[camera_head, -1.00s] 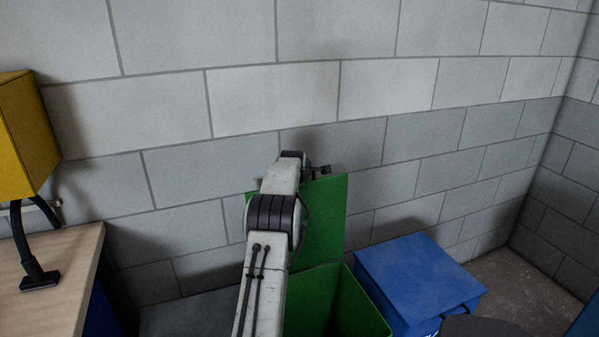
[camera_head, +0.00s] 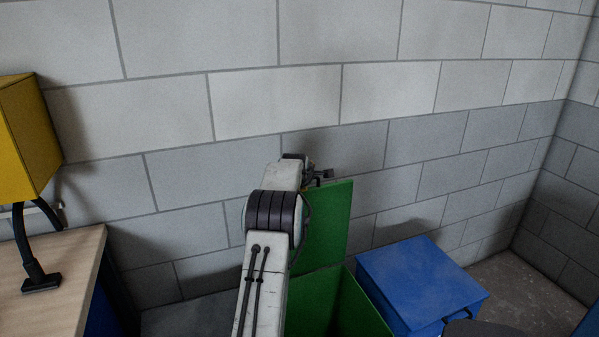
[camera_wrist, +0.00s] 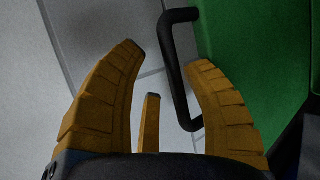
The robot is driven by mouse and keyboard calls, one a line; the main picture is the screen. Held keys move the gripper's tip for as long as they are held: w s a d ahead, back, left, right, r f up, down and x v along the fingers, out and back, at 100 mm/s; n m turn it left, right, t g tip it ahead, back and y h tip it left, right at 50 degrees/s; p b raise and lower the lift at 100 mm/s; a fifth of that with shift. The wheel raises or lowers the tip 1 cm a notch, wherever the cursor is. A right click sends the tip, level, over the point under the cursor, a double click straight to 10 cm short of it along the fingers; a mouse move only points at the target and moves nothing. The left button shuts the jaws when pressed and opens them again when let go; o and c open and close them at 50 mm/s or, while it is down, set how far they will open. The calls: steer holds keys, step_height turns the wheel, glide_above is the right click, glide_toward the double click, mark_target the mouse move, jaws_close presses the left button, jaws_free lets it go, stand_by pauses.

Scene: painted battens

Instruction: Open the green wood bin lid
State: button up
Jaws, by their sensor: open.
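The green bin (camera_head: 368,315) stands against the wall, its front partly hidden by my arm. Its green lid (camera_head: 325,225) is raised and stands steeply up at the back, leaving the bin's mouth open. In the wrist view the lid's green face (camera_wrist: 250,50) fills the right side, with a black bar handle (camera_wrist: 177,75) at its edge. My gripper (camera_wrist: 169,55) is open, its orange fingers apart on either side of the handle. In the head view my arm hides the fingers.
A blue bin (camera_head: 415,275) with a closed lid stands just right of the green bin. A wooden-topped table (camera_head: 60,260) with a yellow box-shaped object (camera_head: 25,140) is at the left. A grey block wall (camera_head: 230,100) is close behind.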

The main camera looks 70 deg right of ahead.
steer(key=v, duration=1)
steer(key=shift+r, duration=0.3)
steer(key=shift+c, duration=0.3)
